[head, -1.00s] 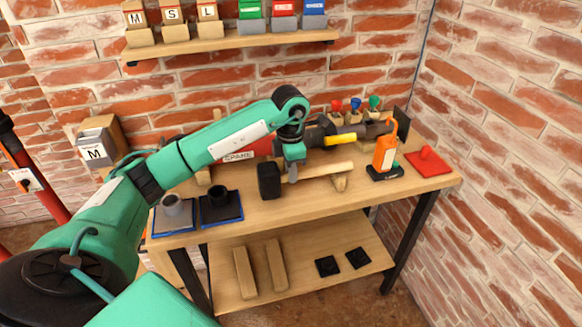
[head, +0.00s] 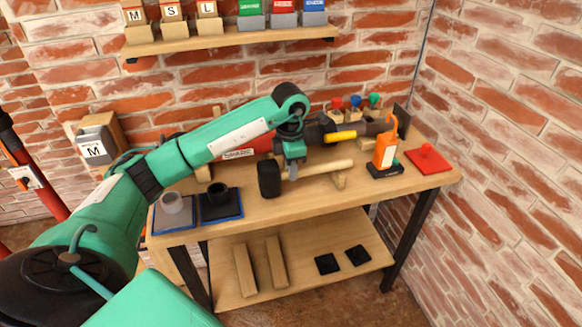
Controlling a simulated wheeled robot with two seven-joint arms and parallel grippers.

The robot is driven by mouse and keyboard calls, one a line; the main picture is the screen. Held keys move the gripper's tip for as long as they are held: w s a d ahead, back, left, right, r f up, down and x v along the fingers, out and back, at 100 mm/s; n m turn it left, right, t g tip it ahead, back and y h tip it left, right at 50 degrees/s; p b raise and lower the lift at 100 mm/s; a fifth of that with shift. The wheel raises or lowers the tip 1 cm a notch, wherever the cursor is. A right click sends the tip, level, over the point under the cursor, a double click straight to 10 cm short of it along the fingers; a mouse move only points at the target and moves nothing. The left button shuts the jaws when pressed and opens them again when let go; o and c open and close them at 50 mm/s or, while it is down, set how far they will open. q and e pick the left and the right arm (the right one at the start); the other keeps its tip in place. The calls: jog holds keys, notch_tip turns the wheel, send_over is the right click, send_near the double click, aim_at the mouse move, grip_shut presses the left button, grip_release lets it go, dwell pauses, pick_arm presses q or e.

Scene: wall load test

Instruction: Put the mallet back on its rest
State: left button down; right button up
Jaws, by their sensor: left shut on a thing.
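The mallet has a black head (head: 269,179) and a pale wooden handle (head: 325,168) that points right over the workbench. My left gripper (head: 291,172) reaches down from above and is shut on the handle close to the head. The fingertips are small and partly hidden by the wrist. A small wooden rest (head: 340,180) stands on the bench below the handle toward its free end. I cannot tell whether the handle touches it. My right gripper is not in view.
The bench top (head: 300,206) is clear along its front. An orange device (head: 385,152) and a red plate with a knob (head: 428,160) stand right. A wall shelf (head: 235,41) holds bins.

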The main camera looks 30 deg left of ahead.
pick_arm(q)
jog(key=shift+f+b, duration=0.3)
jog(key=shift+f, duration=0.1)
jog(key=shift+s+a+f+b, duration=0.2)
jog(key=shift+f+b, duration=0.15)
jog(key=shift+f, duration=0.15)
